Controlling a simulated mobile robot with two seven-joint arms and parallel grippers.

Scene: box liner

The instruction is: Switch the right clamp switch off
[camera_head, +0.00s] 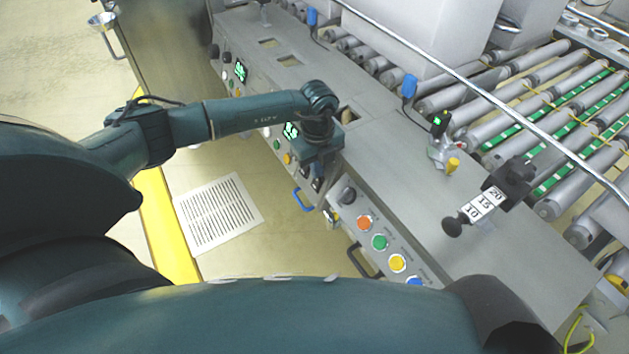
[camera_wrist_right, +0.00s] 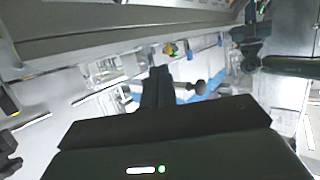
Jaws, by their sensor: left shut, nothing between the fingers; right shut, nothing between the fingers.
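The machine's grey front control panel (camera_head: 380,232) carries round buttons, displays and black knobs. One black knob (camera_head: 347,195) sits left of the orange button (camera_head: 364,223). I cannot tell for sure which control is the right clamp switch. My left gripper (camera_head: 328,200) is shut and points down at the panel front, just left of that knob. It and its wrist hide part of the panel near the green display (camera_head: 291,130). In the right wrist view, my right gripper (camera_wrist_right: 158,72) shows as dark closed fingers with nothing between them. It is not visible in the head view.
A black lever knob (camera_head: 452,227) stands by a 10-15-20 scale (camera_head: 481,206) on the worktop. A roller conveyor (camera_head: 540,110) lies behind a metal rail (camera_head: 440,65). Blue-capped sensors (camera_head: 409,86) stick up from the worktop.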

